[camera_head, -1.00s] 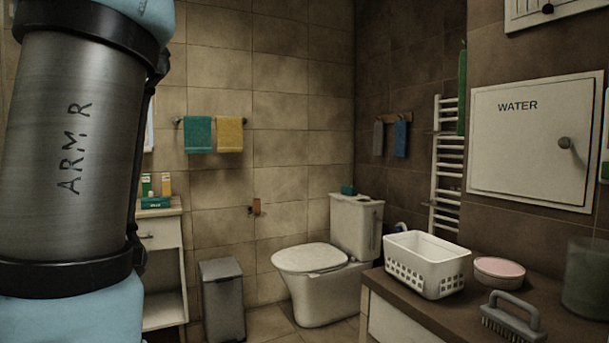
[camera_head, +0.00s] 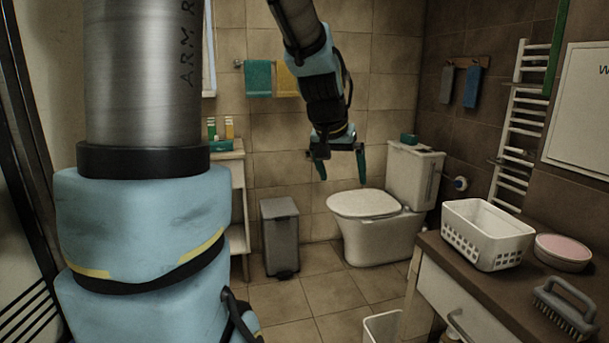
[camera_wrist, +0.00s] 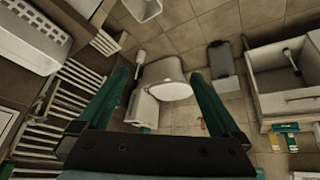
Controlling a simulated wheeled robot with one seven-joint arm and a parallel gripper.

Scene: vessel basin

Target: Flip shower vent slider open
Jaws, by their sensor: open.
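I cannot make out a shower vent slider in either current view. My gripper (camera_head: 341,168) hangs from my arm in the middle of the head view, in front of the tiled back wall and above the toilet seat in the picture. Its two green fingers are spread apart with nothing between them. In the wrist view my gripper (camera_wrist: 160,76) also shows open and empty, with the toilet seen between and beyond the fingers. My large arm link covers much of the left side of the head view.
A toilet (camera_head: 370,207) and a grey bin (camera_head: 280,236) stand by the back wall. At right is a counter (camera_head: 450,258) with a white basket (camera_head: 487,240), a pink-topped round container (camera_head: 563,251) and a brush (camera_head: 566,305). A towel radiator (camera_head: 516,135) is on the right wall. Middle floor is open.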

